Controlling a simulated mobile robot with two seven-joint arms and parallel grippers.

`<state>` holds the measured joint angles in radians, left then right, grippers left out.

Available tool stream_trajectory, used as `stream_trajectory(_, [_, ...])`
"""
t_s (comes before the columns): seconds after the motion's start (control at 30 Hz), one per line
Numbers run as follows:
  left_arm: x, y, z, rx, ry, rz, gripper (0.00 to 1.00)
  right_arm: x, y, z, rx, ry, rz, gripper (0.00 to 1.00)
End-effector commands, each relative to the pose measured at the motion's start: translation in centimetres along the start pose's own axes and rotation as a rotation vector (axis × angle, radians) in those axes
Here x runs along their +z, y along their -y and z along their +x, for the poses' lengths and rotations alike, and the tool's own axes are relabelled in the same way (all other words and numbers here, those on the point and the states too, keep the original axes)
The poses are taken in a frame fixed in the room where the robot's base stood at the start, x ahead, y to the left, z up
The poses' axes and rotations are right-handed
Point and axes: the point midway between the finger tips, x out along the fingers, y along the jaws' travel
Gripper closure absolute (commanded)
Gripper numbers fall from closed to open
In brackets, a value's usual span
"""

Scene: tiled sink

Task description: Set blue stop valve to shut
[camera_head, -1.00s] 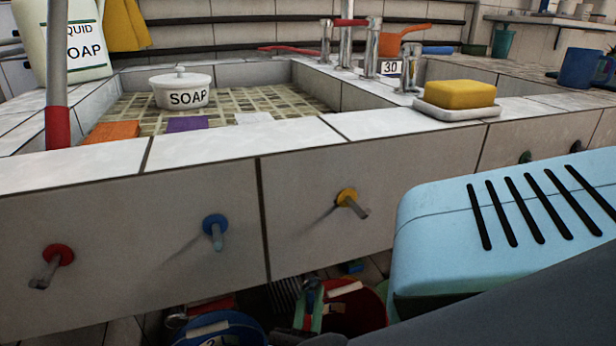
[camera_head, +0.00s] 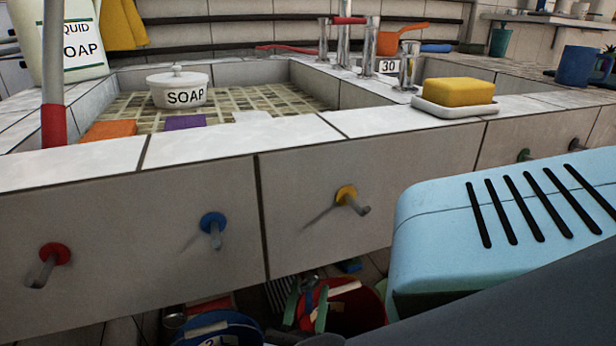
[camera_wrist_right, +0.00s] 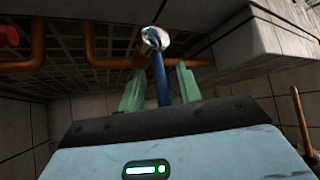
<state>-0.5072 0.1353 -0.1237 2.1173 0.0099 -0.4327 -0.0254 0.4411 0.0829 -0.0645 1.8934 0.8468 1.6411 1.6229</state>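In the right wrist view a blue lever (camera_wrist_right: 160,82) runs from a shiny metal fitting (camera_wrist_right: 155,38) on the copper-coloured pipework under the sink. It looks like the blue stop valve. My right gripper (camera_wrist_right: 158,85) has its two green fingers on either side of the lever, with narrow gaps seen beside it. In the head view its green fingers (camera_head: 306,304) show low under the sink front, and its light-blue housing fills the lower right. A blue-based knob (camera_head: 213,225) with a grey stem sits on the tiled front. My left gripper is out of view.
Copper pipes (camera_wrist_right: 105,62) cross under the sink, with a red part (camera_wrist_right: 8,36) at left. The basin's tiled edge overhangs. A blue bucket (camera_head: 222,328) and a red bucket (camera_head: 365,308) stand below.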

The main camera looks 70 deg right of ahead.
Motion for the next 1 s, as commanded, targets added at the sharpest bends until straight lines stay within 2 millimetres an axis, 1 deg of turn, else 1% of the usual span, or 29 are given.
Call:
stream_trajectory(0.13, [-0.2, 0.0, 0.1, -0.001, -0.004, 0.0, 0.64, 0.0, 0.0, -0.2, 0.001, -0.001, -0.002, 0.66])
stream_trajectory(0.23, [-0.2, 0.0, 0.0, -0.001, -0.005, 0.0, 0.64, -0.1, 0.0, -1.0, 0.002, -0.003, -0.002, 0.66])
stream_trajectory(0.5, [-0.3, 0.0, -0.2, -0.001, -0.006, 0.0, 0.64, 0.0, -0.1, -5.2, 0.002, -0.002, -0.001, 0.66])
stream_trajectory(0.6, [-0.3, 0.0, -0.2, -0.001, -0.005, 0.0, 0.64, 0.0, -0.1, -6.5, 0.001, -0.002, -0.002, 0.66])
stream_trajectory(0.7, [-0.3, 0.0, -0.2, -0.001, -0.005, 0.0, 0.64, 0.0, 0.0, -7.4, 0.0, -0.001, 0.0, 0.66])
stream_trajectory(0.8, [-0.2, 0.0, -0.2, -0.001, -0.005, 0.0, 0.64, 0.0, 0.0, -7.8, 0.001, 0.0, 0.0, 0.66])
stream_trajectory(1.0, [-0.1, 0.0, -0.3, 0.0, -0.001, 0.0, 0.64, 0.0, 0.0, -7.8, 0.0, 0.0, 0.001, 0.66])
